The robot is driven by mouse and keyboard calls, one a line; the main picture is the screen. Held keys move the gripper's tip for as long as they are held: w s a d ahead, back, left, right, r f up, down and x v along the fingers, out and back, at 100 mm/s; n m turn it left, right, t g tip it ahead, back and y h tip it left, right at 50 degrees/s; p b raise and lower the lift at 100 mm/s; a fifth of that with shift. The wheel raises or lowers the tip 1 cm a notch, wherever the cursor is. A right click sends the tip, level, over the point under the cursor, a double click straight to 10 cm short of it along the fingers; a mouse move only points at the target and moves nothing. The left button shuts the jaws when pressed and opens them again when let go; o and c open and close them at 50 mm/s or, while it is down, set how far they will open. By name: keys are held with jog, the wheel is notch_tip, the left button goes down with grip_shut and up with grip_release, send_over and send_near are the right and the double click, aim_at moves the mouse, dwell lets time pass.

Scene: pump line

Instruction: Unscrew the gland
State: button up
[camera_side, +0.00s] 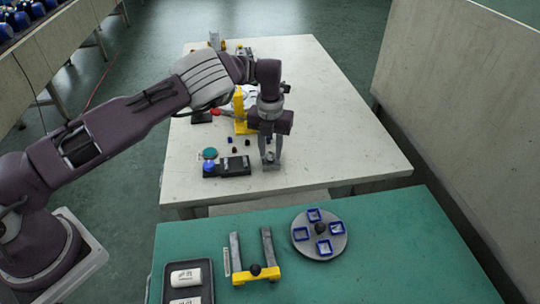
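My gripper (270,165) points down over the pale table, just right of a dark block (234,167). Its two fingers are close together. A small greyish shape shows between the fingertips, but it is too small to tell whether it is the gland or part of the fingers. A blue round part (209,167) sits at the block's left end. I cannot pick out the gland for sure. A yellow fixture (240,112) stands behind my gripper and is partly hidden by my arm.
The pale table (350,150) is clear on its right. A green disc (209,154) and small black pieces (233,149) lie near the block. The green table in front bears a round plate (328,245) with blue square frames, a yellow-and-grey fork (256,272) and a dark tray (207,272).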

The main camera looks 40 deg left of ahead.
jog(key=shift+r, duration=2.25)
jog(key=m, duration=0.4)
jog(key=shift+r, duration=0.15)
jog(key=m, duration=0.7)
jog(key=shift+r, duration=0.3)
jog(key=m, duration=0.4)
jog(key=shift+r, duration=0.1)
jog(key=m, duration=0.7)
jog(key=shift+r, duration=0.3)
jog(key=m, duration=0.7)
jog(key=shift+r, duration=0.2)
jog(key=m, duration=0.4)
jog(key=shift+r+m, duration=0.15)
jog(key=shift+m, duration=0.25)
jog(key=shift+f, duration=3.5)
